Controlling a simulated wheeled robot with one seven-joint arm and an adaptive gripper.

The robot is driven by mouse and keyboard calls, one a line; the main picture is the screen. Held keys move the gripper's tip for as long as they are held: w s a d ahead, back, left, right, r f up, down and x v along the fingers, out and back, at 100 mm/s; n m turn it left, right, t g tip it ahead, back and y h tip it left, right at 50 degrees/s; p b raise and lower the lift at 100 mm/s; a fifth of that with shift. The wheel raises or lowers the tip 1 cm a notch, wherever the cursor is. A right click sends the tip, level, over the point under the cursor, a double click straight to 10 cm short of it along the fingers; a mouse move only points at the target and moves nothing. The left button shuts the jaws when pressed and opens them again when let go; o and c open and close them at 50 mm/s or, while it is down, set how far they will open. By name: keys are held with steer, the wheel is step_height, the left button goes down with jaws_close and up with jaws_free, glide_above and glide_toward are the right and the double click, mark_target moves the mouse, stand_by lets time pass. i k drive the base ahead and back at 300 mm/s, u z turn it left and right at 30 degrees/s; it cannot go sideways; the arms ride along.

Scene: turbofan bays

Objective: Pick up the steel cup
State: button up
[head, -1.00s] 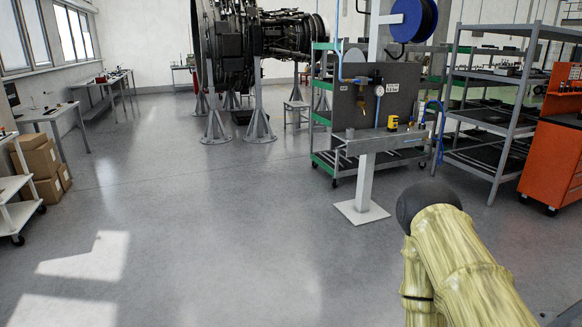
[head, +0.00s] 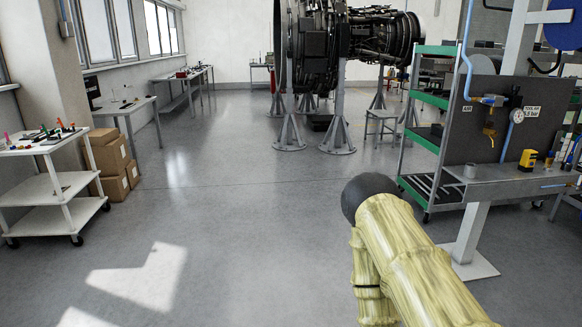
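A small grey metal cylinder that looks like the steel cup (head: 470,170) stands on the left end of the grey shelf (head: 510,186) of the air-tool stand at the right. It is small in the picture, and I cannot make out its opening. My arm, in a yellowish sleeve with a dark rounded joint, rises at the lower right in front of the stand. My gripper is outside the picture, so its state does not show.
A yellow device (head: 527,160) sits right of the cup. A green-and-grey cart (head: 434,102) stands behind the stand. At the left are a white trolley (head: 50,187) with tools and cardboard boxes (head: 110,156). The middle floor is clear.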

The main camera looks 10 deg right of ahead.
mark_target(470, 171)
steer(key=z, duration=0.05)
steer(key=i, duration=1.6)
steer(key=z, duration=0.55)
steer(key=i, duration=1.65)
steer(key=z, duration=0.7)
steer(key=i, duration=0.3)
steer(key=z, duration=0.1)
